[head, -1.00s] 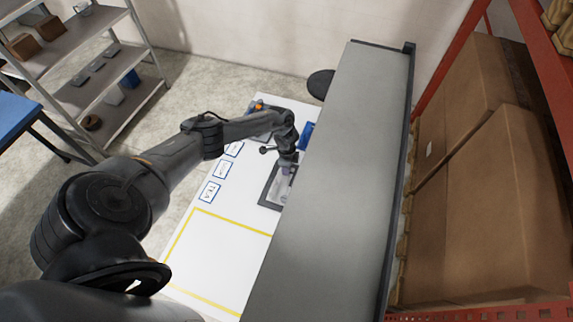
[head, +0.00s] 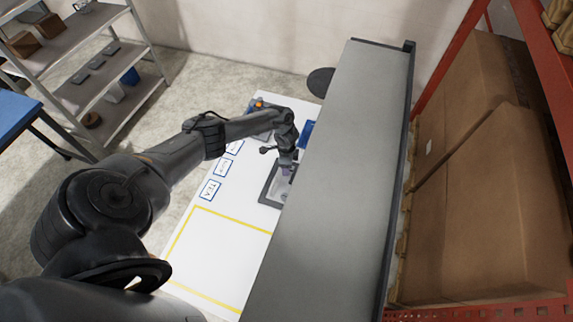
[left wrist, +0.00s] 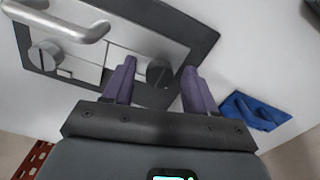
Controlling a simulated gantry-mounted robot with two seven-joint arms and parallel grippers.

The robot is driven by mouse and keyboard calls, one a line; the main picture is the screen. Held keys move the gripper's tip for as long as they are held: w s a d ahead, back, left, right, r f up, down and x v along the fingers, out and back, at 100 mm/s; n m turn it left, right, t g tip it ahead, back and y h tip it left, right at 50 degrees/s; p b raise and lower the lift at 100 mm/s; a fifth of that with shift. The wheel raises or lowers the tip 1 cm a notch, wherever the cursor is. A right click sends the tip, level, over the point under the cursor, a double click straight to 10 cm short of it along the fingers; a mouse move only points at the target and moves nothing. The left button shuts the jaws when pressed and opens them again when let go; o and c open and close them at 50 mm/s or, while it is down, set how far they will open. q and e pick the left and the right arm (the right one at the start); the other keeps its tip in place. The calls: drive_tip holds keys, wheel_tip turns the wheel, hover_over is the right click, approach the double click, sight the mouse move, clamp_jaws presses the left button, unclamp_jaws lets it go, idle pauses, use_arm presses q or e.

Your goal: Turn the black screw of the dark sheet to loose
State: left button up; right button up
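The dark sheet (left wrist: 203,32) lies on the white table, with a silver panel and a bar handle (left wrist: 65,22) on it. The black screw (left wrist: 158,72) shows in the left wrist view as a dark round knob near the sheet's edge. My left gripper (left wrist: 159,65) is open, with its purple fingers on either side of the black screw. I cannot tell whether they touch it. In the head view the left gripper (head: 287,168) is over the dark sheet (head: 267,193), which is partly hidden by the grey shelf top. My right gripper is not in view.
A grey knob (left wrist: 45,56) sits beside the handle. A blue object (left wrist: 255,112) lies to the right of the gripper. A large grey shelf top (head: 325,180) covers the table's right side. A yellow outlined area (head: 218,255) on the table is empty.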

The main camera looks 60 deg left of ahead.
use_arm(q)
drive_tip(key=shift+r, duration=0.15)
drive_tip(key=shift+r, duration=0.3)
wheel_tip(320, 180, up, 10)
drive_tip(key=p, duration=0.1)
idle(0.7)
